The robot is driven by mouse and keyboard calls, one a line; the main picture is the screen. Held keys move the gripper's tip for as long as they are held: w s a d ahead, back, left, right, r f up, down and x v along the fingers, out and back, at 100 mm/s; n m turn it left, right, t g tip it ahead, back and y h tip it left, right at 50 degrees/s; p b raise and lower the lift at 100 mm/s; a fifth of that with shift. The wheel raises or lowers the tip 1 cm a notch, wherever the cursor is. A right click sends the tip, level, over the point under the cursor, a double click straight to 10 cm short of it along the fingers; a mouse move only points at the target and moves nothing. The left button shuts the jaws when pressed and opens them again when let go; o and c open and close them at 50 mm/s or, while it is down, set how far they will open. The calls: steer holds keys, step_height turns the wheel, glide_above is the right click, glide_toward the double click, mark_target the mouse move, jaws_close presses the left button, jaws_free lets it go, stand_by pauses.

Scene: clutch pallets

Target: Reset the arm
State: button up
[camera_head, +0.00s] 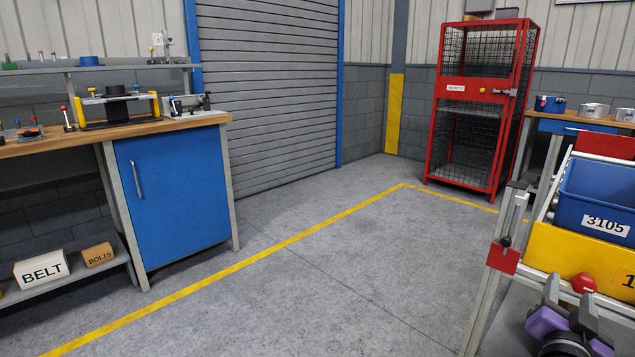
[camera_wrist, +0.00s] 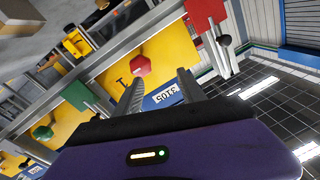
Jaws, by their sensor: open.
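My gripper (camera_head: 570,304) is at the lower right of the head view, in front of the rack (camera_head: 487,290). Its purple body and two grey fingers show there, partly cut off by the picture edge. In the wrist view my gripper (camera_wrist: 160,82) has its two fingers apart with nothing held between them. A red knob (camera_head: 584,283) shows just beyond the fingers, and it also shows in the wrist view (camera_wrist: 140,65). I cannot tell whether the fingers touch the rack.
A blue bin (camera_head: 597,203) labelled 3105 stands on the rack above a yellow panel (camera_head: 570,257). A red mesh cage (camera_head: 434,140) stands at the back. A workbench (camera_head: 60,142) with a blue cabinet (camera_head: 175,195) is at left. The middle floor is clear.

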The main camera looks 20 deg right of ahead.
steer(key=s+a+f+n+t+y, duration=0.1)
steer(key=a+f+n+t+y, duration=0.15)
steer(key=a+n, duration=0.4)
steer(key=a+f+n+t+y, duration=0.2)
steer(key=a+n+t+y, duration=0.15)
steer(key=a, duration=0.65)
steer(key=s+a+f+n+t+y, duration=0.1)
steer(key=a+f+n+t+y, duration=0.25)
steer(key=a, duration=0.45)
steer(key=s+a+f+n+g+y, duration=0.1)
steer(key=s+a+f+g+y, duration=0.2)
steer(key=s+a, duration=0.6)
steer(key=s+a+f+n+g+y, duration=0.15)
steer(key=s+a+f+y, duration=0.35)
steer(key=s, duration=0.6)
step_height(320, 180, up, 29)
steer(key=t+p, duration=0.1)
steer(key=p, duration=2.6)
steer(key=shift+w+a+r+h, duration=0.15)
steer(key=shift+w+a+h, duration=0.05)
steer(key=shift+a+h, duration=0.25)
